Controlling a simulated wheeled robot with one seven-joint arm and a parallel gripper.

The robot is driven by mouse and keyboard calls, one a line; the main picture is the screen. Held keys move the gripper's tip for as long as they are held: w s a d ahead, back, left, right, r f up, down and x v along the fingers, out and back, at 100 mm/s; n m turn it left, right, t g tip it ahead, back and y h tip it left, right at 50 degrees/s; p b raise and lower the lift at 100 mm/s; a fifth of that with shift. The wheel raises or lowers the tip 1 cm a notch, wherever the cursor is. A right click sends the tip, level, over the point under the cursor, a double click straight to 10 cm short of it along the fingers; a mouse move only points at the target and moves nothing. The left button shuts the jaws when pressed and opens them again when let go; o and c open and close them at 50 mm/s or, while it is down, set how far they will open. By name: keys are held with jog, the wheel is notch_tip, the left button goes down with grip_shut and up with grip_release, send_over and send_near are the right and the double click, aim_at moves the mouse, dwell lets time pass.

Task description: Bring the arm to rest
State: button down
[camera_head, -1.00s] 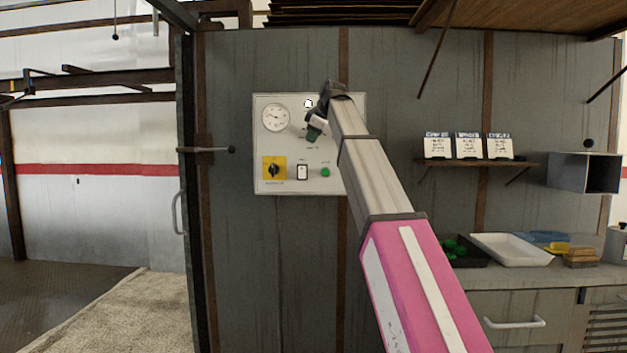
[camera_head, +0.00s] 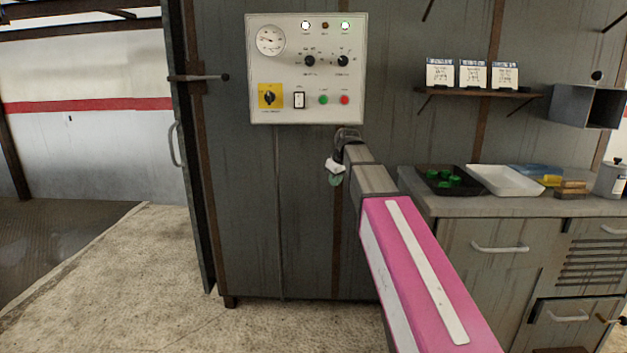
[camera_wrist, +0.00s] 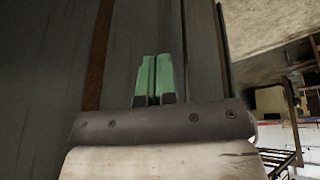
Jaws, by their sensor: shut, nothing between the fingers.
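My gripper (camera_head: 335,180) is at the end of my arm in the head view, below the control panel and in front of the grey cabinet wall. Its green fingers (camera_wrist: 155,76) show in the wrist view, side by side and shut with nothing between them. Past them is the grey wall, and I see no contact with it. My arm, with its pink section, reaches up from the lower right of the head view.
The control panel (camera_head: 306,105) has a gauge, knobs, a yellow switch and buttons. The counter (camera_head: 450,208) at right bears a black tray (camera_head: 425,181) with green pieces and a white tray (camera_head: 505,184). A shelf (camera_head: 500,94) holds three cards. Floor at left is clear.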

jog(key=s+d+f+m+g, duration=0.1)
jog(key=s+d+f+m, duration=0.2)
jog(key=s+f, duration=0.6)
jog(key=s+d+f+m+g+h, duration=0.1)
jog(key=s+d+f, duration=0.3)
jog(key=s+f, duration=0.5)
jog(key=s+d+f+m+g+h, duration=0.1)
jog(key=s+d+f+m, duration=0.3)
jog(key=f, duration=1.3)
jog(key=s, duration=0.4)
jog(key=shift+s+m+g, duration=0.3)
jog(key=shift+s+g, duration=0.1)
